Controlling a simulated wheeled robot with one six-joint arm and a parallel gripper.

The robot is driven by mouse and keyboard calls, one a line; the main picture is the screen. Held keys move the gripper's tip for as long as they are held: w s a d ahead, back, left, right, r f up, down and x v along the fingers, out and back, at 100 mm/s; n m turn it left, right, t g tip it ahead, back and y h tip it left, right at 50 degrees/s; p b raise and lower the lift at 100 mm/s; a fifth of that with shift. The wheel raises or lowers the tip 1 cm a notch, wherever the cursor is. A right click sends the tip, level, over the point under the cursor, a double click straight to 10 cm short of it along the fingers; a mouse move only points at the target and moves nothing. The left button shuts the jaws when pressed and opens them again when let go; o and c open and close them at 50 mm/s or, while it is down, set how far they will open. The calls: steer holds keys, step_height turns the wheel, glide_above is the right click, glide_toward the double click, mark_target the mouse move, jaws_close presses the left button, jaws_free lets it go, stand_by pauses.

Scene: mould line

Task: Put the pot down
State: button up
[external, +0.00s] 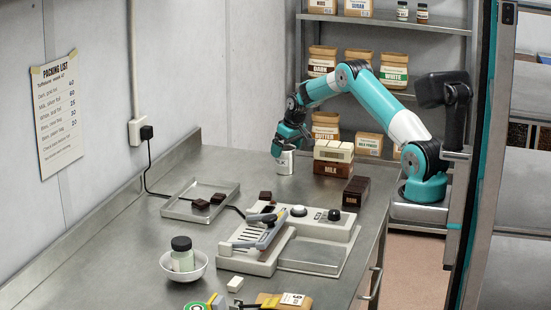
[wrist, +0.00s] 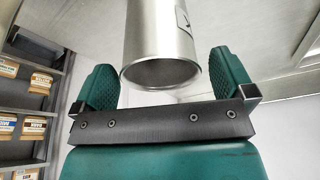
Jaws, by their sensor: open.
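The pot is a pale metal can with a dark-lettered label. In the external view the pot (external: 285,164) stands upright on the steel bench (external: 240,168), near its back edge. My gripper (external: 288,147) is at its upper part, coming from above. In the wrist view the pot (wrist: 158,40) is between the two green fingers of my gripper (wrist: 164,82). The fingers are open, with a narrow gap showing on each side of the pot. One round end of the pot faces the wrist camera.
A stack of cream and brown blocks (external: 333,152) stands close right of the pot, with a dark block (external: 355,190) in front. A shallow tray (external: 178,209) with dark pieces lies to the left. A grey machine (external: 250,263) and a white bowl (external: 200,271) are nearer.

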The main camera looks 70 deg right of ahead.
mark_target(293, 159)
steer(key=b+v, duration=0.2)
steer(key=v, duration=0.8)
steer(key=s+a+r+n+y, duration=0.1)
steer(key=a+r+n+y, duration=0.2)
steer(key=a, duration=1.3)
steer(key=s+a+r+n, duration=0.2)
steer(key=a+r, duration=0.3)
steer(key=a, duration=1)
steer(key=s+a+n+g+y, duration=0.1)
steer(key=s+a+n, duration=0.2)
steer(key=s+a, duration=0.95)
steer(key=s+a+n+g, duration=0.1)
steer(key=s+a, duration=0.3)
steer(key=s, duration=0.3)
steer(key=s+a+n+g+y, duration=0.1)
steer(key=s+a+n, duration=0.1)
steer(key=s+a, duration=0.3)
steer(key=s, duration=0.3)
steer(key=shift+s+f+y, duration=0.3)
steer(key=shift+s+f, duration=0.05)
steer(key=shift+f, duration=0.05)
